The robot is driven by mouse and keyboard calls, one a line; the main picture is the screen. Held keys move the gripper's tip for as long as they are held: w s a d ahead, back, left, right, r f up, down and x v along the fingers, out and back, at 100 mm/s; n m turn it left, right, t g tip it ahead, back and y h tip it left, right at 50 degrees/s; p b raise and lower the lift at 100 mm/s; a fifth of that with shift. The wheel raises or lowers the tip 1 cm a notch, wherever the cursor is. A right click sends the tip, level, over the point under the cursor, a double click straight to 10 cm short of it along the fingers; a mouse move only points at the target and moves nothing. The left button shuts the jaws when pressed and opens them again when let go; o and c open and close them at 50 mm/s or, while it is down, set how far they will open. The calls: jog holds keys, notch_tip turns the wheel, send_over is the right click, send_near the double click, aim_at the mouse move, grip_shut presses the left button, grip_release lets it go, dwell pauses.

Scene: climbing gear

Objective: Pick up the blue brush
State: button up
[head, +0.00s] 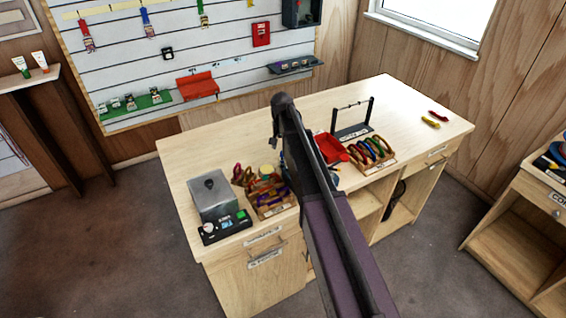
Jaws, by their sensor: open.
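A narrow blue item (147,22) hangs upright on the white wall panel at the upper left, between a red one (86,36) and a green one (203,14). It may be the blue brush, but it is too small to tell. My arm reaches up from the bottom over the workbench. My gripper (274,135), small and dark at its far end, is open and seems empty. It is well to the right of the blue item and apart from it. My arm hides part of the bench's middle.
The workbench (215,140) carries a grey box-shaped device (216,200), wooden trays of colourful gear, a red tray (331,148) and a black stand (352,130). Its back left and right are mostly clear. A red shelf (197,86) and green shelf (133,105) project from the panel.

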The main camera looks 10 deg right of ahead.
aim_at(282, 162)
dwell(0.3)
jog(key=shift+f+b, duration=2.6)
jog(key=shift+b, duration=0.05)
grip_shut()
